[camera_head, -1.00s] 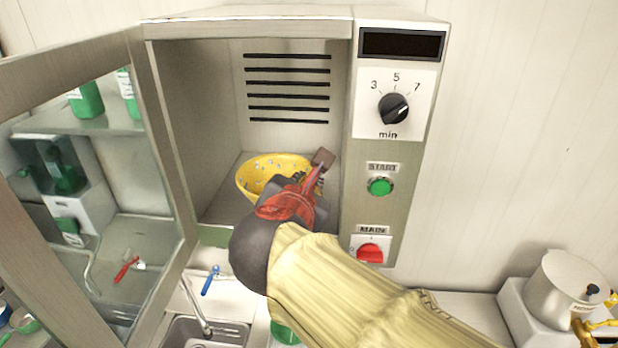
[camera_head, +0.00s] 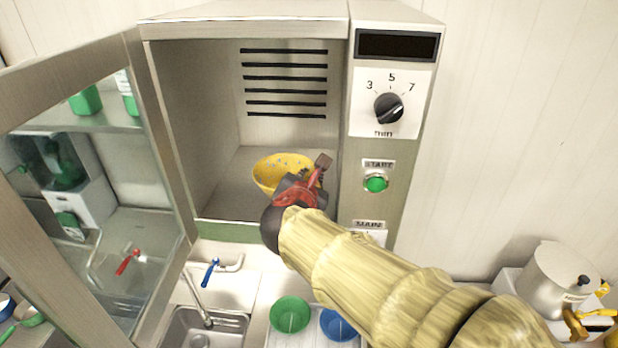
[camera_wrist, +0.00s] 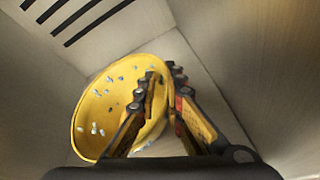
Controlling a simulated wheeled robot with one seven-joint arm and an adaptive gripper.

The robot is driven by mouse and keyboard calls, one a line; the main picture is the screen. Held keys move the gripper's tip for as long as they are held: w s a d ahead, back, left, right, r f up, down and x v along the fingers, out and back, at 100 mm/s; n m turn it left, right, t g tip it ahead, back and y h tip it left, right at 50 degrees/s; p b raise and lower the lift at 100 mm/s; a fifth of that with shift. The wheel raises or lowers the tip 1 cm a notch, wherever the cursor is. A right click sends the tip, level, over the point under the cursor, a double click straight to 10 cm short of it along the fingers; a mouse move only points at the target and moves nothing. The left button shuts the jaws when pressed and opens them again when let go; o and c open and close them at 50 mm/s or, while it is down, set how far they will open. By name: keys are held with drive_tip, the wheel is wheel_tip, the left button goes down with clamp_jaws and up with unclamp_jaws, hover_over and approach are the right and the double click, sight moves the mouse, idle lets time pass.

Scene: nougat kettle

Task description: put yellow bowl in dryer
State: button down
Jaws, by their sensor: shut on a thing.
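The yellow bowl (camera_head: 270,172) is inside the open dryer (camera_head: 222,205), near the middle of its floor in the head view. Small pale bits show on its inner wall. My gripper (camera_head: 312,178) reaches in from the front right and is shut on the bowl's right rim. In the wrist view the bowl (camera_wrist: 110,95) looks tilted, with one finger of my gripper (camera_wrist: 162,85) inside it and the other outside the rim. I cannot tell whether the bowl touches the dryer floor.
The glass dryer door (camera_head: 85,190) stands open at left. The control panel with knob (camera_head: 389,108) and green button (camera_head: 375,183) is right of the opening. Below are a sink (camera_head: 205,330), a green bowl (camera_head: 290,313) and a blue bowl (camera_head: 338,325). A pot (camera_head: 555,280) stands at right.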

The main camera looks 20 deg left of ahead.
drive_tip(key=shift+w+f, duration=0.1)
drive_tip(key=shift+f, duration=0.15)
drive_tip(key=c, duration=1.9)
unclamp_jaws()
drive_tip(key=shift+r, duration=0.1)
drive_tip(key=shift+s+r, duration=0.2)
drive_tip(key=shift+s, duration=0.1)
drive_tip(key=b+v, duration=0.1)
drive_tip(key=v, duration=1)
drive_tip(key=shift+b, duration=0.4)
drive_tip(key=shift+s+d, duration=0.1)
drive_tip(key=shift+s, duration=0.05)
